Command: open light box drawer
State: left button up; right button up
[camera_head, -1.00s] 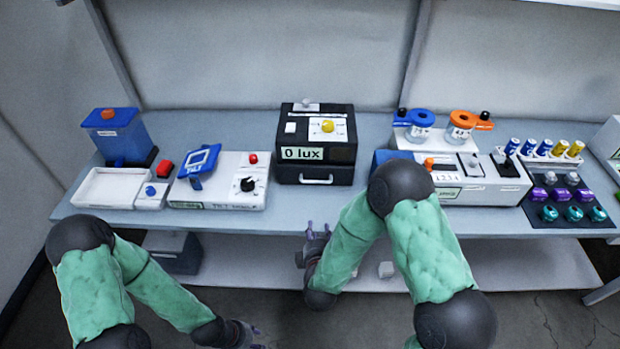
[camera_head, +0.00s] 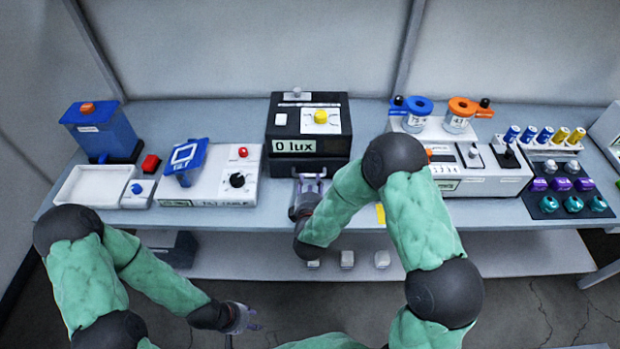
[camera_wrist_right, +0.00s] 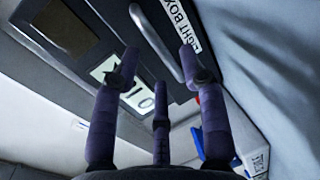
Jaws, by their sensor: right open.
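My right gripper (camera_head: 310,181) is in front of the drawer and hides the handle in the head view. In the right wrist view, the silver bar handle (camera_wrist_right: 157,42) lies between the spread fingertips of my right gripper (camera_wrist_right: 160,62). The fingers are open; I cannot tell whether they touch it. My left gripper (camera_head: 243,318) hangs low in front of the bench, too small to tell its jaws.
A white tray (camera_head: 93,187) and blue bin (camera_head: 103,130) are far left. Small white blocks (camera_head: 347,259) lie on the lower shelf.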

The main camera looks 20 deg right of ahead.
aim_at(310, 176)
jog(key=shift+x, duration=1.65)
grip_shut()
